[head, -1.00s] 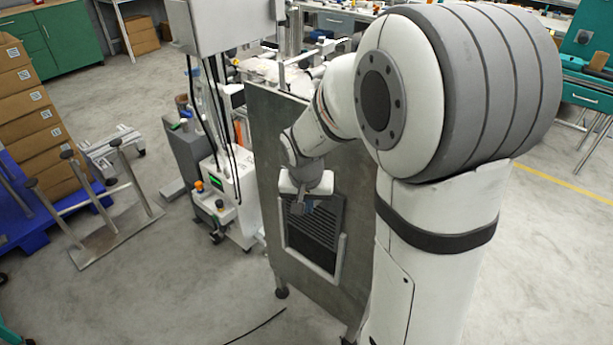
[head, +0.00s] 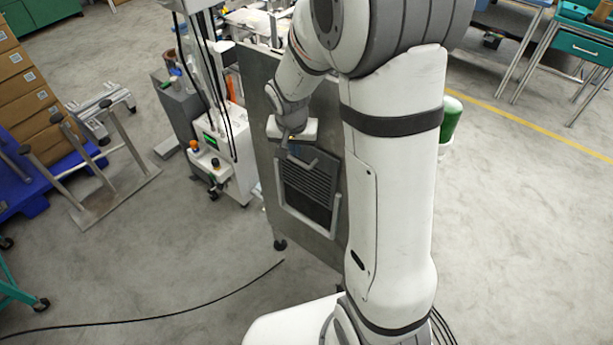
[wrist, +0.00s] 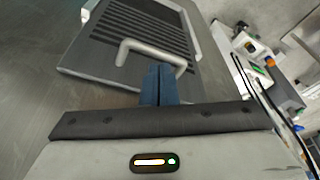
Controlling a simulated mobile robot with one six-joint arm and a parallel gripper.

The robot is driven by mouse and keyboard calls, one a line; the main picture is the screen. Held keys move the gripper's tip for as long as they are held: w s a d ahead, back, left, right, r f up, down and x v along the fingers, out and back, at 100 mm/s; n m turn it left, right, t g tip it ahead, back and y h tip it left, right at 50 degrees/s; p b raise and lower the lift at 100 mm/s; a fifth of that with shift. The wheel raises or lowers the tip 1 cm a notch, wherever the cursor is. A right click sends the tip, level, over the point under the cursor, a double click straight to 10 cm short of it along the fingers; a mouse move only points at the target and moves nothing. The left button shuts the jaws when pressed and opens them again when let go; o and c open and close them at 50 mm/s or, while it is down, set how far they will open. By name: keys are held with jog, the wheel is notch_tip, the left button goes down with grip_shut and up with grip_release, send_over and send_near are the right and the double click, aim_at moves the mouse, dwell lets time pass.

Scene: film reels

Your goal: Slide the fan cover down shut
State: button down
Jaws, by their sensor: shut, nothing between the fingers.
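The fan cover (head: 311,184) is a dark slatted plate on the upright grey metal panel (head: 265,120), inside a light U-shaped rail frame. A plain dark area shows below its slats in the head view. Its grey bar handle (wrist: 150,48) crosses the slats in the wrist view. My gripper (head: 287,143) is at the cover's upper left edge in the head view. In the wrist view its blue fingers (wrist: 158,76) are together and empty, right beside the handle and overlapping it in the picture. I cannot tell whether they touch it.
A white wheeled machine (head: 222,150) with hanging cables stands left of the panel. A metal stand (head: 105,185) and stacked boxes (head: 28,100) are farther left. A black cable (head: 150,319) lies on the floor. The floor in front of the panel is mostly clear.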

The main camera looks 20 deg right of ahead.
jog(key=shift+f+b, duration=0.4)
jog(key=shift+f, duration=0.5)
jog(key=shift+f, duration=0.1)
jog(key=shift+f+b, duration=7.5)
jog(key=shift+f, duration=0.5)
jog(key=w+d+p+v, duration=0.1)
jog(key=p+v, duration=0.5)
jog(key=v, duration=0.3)
jog(key=shift+a+r, duration=0.3)
jog(key=s+r+n+y+p, duration=0.1)
jog(key=s+r+n+p, duration=0.4)
jog(key=s+r, duration=1.4)
jog(key=s+d+p, duration=0.1)
jog(key=p, duration=0.3)
jog(key=shift+r, duration=0.3)
